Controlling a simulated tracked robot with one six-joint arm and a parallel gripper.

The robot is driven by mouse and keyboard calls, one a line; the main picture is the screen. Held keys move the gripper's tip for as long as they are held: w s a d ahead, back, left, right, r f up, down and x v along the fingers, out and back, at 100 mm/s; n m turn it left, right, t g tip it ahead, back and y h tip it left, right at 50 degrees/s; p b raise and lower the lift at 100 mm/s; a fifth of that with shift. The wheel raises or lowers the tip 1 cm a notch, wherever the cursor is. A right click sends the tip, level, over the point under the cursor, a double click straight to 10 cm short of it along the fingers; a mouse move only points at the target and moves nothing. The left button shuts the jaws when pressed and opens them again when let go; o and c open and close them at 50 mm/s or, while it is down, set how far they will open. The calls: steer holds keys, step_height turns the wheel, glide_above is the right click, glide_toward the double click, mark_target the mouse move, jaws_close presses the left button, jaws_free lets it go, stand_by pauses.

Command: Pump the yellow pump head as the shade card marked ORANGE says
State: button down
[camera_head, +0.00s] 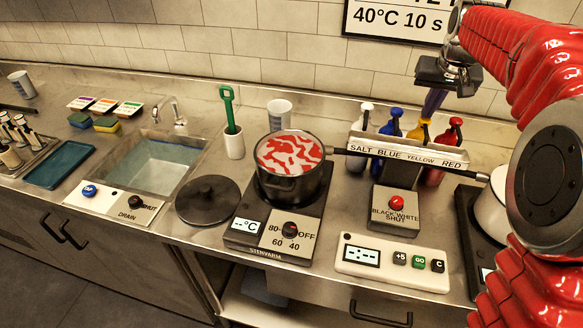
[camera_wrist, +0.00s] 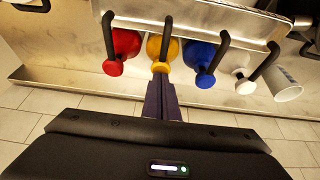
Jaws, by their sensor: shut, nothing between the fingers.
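The yellow pump bottle (camera_head: 418,132) stands in a row behind a label board reading SALT, BLUE, YELLOW, RED. In the wrist view its yellow pump head (camera_wrist: 160,67) shows just beyond my fingertips. My gripper (camera_wrist: 158,83) is shut and empty, its dark purple fingers together. In the head view my gripper (camera_head: 429,113) points down above the yellow bottle; whether it touches the pump head I cannot tell. Three shade cards lie at the back left: one purple (camera_head: 82,103), one orange (camera_head: 104,105), one green (camera_head: 128,109). Their writing is too small to read.
Blue (camera_wrist: 206,62), red (camera_wrist: 121,50) and white (camera_wrist: 246,82) pumps flank the yellow one closely. A black pot (camera_head: 292,178) with red and white contents sits on the hotplate, its handle reaching toward the label board (camera_head: 408,156). A sink (camera_head: 165,165) is at left.

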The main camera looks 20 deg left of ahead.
steer(key=shift+f, duration=0.15)
steer(key=shift+r, duration=1.1)
step_height(320, 180, up, 6)
stand_by(1.0)
